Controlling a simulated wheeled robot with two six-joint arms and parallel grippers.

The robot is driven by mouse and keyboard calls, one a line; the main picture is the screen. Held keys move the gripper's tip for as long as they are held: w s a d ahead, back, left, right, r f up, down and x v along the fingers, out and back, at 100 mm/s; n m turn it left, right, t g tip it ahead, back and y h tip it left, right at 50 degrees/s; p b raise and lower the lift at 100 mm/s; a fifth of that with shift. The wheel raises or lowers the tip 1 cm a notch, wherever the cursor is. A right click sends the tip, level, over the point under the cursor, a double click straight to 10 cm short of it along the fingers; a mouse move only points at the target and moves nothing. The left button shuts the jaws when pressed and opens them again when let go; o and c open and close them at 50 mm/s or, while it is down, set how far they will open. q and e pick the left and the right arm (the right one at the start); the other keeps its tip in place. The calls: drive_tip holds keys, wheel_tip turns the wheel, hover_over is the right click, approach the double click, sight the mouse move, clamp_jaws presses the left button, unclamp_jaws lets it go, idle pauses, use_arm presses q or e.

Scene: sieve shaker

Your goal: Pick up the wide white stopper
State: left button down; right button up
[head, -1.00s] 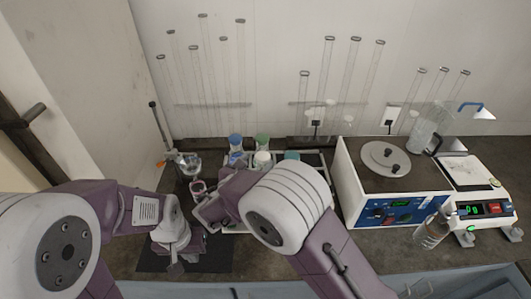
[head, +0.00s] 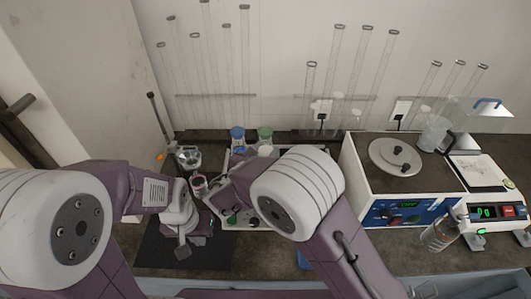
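I cannot clearly pick out the wide white stopper in the head view. A white-topped item (head: 265,150) stands in the rack tray, partly hidden by my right arm, and I cannot tell whether it is the stopper. My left gripper (head: 183,247) points down over the dark mat, and its finger opening is unclear. My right gripper (head: 212,200) is at the tray's left edge, close to a small jar with a pinkish rim (head: 199,184). My wrist hides most of its fingers.
The white tray (head: 233,222) holds blue-capped (head: 237,133) and green-capped (head: 265,133) bottles. A dark mat (head: 155,252) lies at left. A metal cup (head: 188,158) stands behind. At right are a hotplate-like device (head: 362,172), a balance (head: 478,172) and a glass bottle (head: 440,236).

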sight(265, 151)
drive_tip(key=shift+w+f, duration=0.15)
drive_tip(key=shift+f, duration=0.15)
clamp_jaws()
drive_tip(key=shift+r, duration=0.2)
wheel_tip(265, 151, up, 4)
drive_tip(key=shift+f, duration=0.2)
drive_tip(key=s+d+r+b, duration=0.1)
drive_tip(key=s+d+r, duration=0.5)
drive_tip(key=d, duration=0.4)
drive_tip(key=shift+r, duration=0.65)
drive_tip(key=shift+d, duration=0.1)
